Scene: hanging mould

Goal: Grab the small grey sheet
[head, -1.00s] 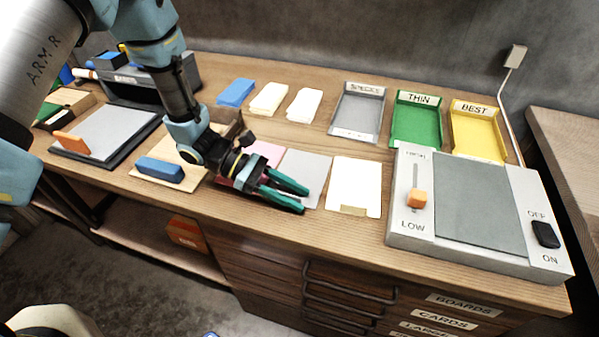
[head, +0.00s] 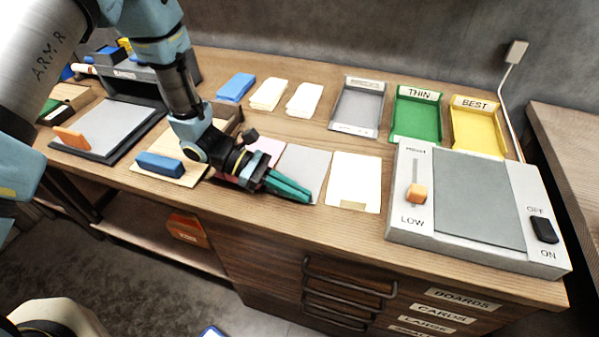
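The small grey sheet (head: 304,164) lies on the front middle of the wooden bench, between a pink sheet (head: 268,147) and a cream sheet (head: 354,181). My gripper (head: 306,197) has green fingers and reaches in from the left. The fingers are closed together at the near edge of the grey sheet and look shut on it. They cover its near left corner, so the pinch itself is hidden. The sheet looks flat and level with the bench.
A grey press with an orange slider (head: 417,193) stands at the right. Grey (head: 357,108), green (head: 416,117) and yellow (head: 478,127) trays stand behind. A blue block (head: 160,164) on a board is left of my gripper. Bare bench (head: 310,133) lies behind the sheets.

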